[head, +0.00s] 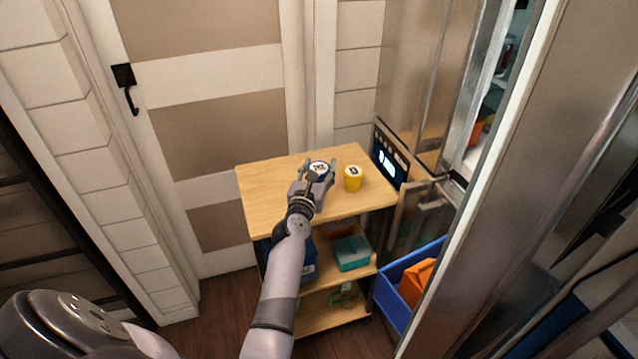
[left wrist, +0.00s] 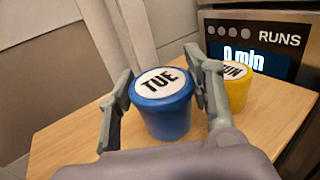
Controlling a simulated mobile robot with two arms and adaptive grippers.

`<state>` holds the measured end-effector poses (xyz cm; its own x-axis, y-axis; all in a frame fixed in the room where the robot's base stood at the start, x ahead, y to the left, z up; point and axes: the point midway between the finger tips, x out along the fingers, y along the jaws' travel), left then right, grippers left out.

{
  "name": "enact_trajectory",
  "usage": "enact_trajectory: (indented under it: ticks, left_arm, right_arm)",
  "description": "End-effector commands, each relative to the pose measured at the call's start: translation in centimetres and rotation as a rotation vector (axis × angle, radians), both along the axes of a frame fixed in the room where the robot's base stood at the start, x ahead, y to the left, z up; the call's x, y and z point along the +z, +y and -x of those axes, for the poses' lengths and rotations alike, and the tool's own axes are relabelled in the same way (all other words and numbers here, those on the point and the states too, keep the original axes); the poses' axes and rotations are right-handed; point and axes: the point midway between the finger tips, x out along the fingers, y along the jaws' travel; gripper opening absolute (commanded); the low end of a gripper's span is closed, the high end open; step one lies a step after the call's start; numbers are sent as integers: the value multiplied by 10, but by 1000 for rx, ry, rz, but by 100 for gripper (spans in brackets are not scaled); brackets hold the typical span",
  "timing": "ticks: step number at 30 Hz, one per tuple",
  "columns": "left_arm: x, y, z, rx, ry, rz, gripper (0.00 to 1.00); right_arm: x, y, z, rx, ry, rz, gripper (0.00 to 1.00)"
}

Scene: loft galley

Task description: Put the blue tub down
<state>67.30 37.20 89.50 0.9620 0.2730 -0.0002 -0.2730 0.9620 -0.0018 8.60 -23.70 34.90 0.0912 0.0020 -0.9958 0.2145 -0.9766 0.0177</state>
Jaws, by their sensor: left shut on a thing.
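The blue tub (left wrist: 161,108) has a white lid label reading "TUE". In the left wrist view it stands upright between the two fingers of my left gripper (left wrist: 160,95), which is shut on it. In the head view my left gripper (head: 318,172) is over the wooden top of the shelf cart (head: 265,185), and the tub's labelled lid (head: 318,167) shows between the fingers. The tub's base looks at or very near the wooden top; I cannot tell if it touches. My right gripper is not in view.
A yellow tub (head: 353,180) stands just right of the blue tub. A display panel (head: 390,157) is beyond it. The cart's left top is clear. Lower shelves hold a teal box (head: 352,252). A blue bin (head: 398,290) and open fridge are at the right.

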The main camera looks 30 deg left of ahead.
Motion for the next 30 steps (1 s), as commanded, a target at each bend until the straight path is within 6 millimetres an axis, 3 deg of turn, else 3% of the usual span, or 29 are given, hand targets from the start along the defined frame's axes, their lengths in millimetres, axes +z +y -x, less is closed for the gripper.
enact_trajectory:
  ticks: [1, 6, 19, 20, 28, 30]
  left_arm:
    - [-13, 0, 0, 0, 0, 0, 10]
    - [-33, 0, 0, 0, 0, -2, 10]
    - [-37, 0, 0, 0, 0, -1, 10]
    - [-36, 0, 0, 0, 1, -1, 49]
    - [-35, 0, 0, 0, 1, 0, 67]
    - [-35, 0, 0, 0, 1, 0, 68]
  right_arm:
    - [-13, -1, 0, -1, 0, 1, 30]
    - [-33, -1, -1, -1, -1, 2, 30]
    - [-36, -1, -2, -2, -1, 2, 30]
    - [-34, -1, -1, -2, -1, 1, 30]
    - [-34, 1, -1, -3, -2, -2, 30]
    - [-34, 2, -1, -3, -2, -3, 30]
